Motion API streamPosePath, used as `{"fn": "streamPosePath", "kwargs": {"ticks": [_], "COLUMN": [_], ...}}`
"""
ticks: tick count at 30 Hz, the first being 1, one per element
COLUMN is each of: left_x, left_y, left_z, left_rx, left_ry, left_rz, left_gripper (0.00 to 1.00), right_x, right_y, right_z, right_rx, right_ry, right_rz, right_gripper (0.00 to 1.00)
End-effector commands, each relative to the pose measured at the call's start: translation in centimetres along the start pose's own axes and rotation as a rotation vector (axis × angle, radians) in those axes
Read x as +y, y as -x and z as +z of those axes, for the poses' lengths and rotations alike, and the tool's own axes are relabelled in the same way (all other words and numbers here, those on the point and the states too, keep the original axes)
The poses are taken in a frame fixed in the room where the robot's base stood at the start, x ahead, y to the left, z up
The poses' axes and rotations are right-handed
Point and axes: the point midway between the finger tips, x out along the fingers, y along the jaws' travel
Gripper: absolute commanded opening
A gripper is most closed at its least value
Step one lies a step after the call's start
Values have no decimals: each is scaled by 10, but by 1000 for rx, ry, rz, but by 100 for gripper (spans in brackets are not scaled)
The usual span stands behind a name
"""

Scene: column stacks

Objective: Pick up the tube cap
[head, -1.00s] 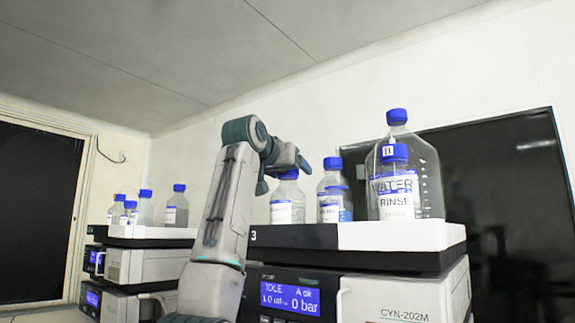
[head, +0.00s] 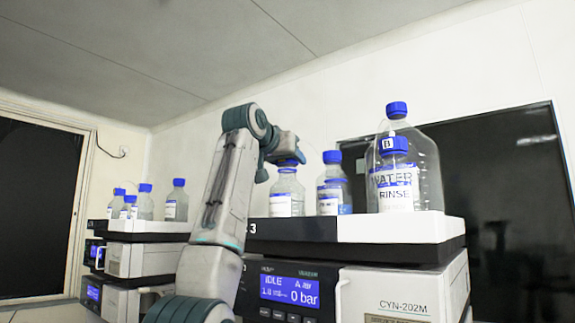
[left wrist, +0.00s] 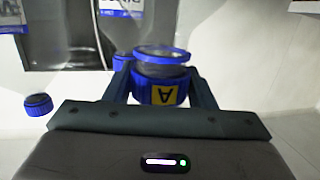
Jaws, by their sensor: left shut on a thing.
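The tube cap (left wrist: 165,93) is blue with a yellow label marked "A", which reads upside down in the left wrist view. My left gripper (left wrist: 162,90) is shut on it, with a finger on each side. In the head view my left gripper (head: 283,158) is at the neck of a clear bottle (head: 287,196) with a white label, and mostly hides the cap. Beyond the cap, the left wrist view shows the bottle's blue neck ring (left wrist: 163,51). I cannot tell whether the cap is clear of the neck. My right gripper is out of view.
A blue-capped bottle (head: 333,190) stands close to the right. Farther right is a large clear bottle with a "WATER RINSE" bottle (head: 396,185) before it. All stand on the instrument stack (head: 390,231). Another stack (head: 150,240) with several bottles is at left.

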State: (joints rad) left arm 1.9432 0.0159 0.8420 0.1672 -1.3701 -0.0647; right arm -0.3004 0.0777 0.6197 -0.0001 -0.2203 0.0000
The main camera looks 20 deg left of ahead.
Motion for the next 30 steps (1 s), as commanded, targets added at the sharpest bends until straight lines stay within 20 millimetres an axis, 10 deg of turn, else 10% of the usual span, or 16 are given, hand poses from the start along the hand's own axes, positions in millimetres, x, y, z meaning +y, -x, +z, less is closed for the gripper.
{"fn": "streamPosePath", "kwargs": {"ticks": [8,18,30], "left_x": [1,31,52], "left_y": [6,88,151], "left_z": [-25,-13,-15], "left_rx": [0,6,1], "left_ry": [0,-2,0], "left_rz": [1,1,0], "left_gripper": [28,28,28], "right_x": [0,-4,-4], "right_y": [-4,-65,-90], "right_z": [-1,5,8], "right_rx": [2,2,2], "right_ry": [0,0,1], "right_rz": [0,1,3], "right_gripper": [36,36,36]}}
